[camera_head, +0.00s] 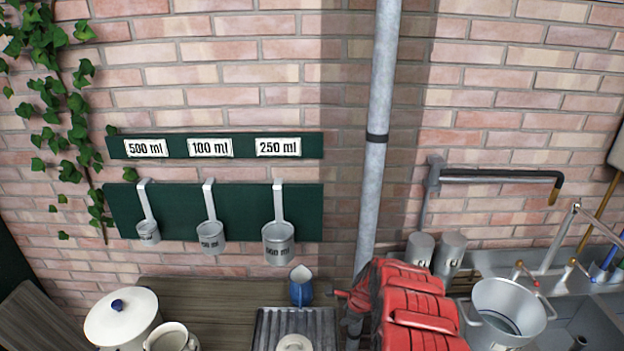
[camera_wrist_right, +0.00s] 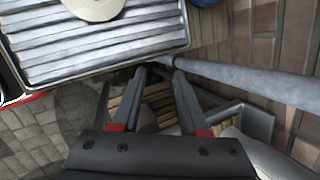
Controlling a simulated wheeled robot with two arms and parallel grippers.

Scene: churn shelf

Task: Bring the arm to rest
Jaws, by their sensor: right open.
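My right arm, with red covers, reaches up at the lower middle right of the head view. Its dark gripper (camera_head: 352,324) is beside the ridged metal drainer (camera_head: 268,328), in front of the grey wall pipe (camera_head: 378,110). In the right wrist view the right gripper (camera_wrist_right: 157,72) has its two fingers apart with nothing between them. The pipe (camera_wrist_right: 250,82) runs close by the fingertips, and the drainer (camera_wrist_right: 100,65) is to the upper left. I cannot tell whether the fingers touch the pipe. My left gripper is not in view.
Three measuring cups (camera_head: 278,243) hang on a green board under volume labels. A blue jug (camera_head: 301,288), a white lidded pot (camera_head: 122,322) and a cream jug (camera_head: 171,338) stand on the wooden counter (camera_head: 215,300). A metal pot (camera_head: 505,312) is at the right sink.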

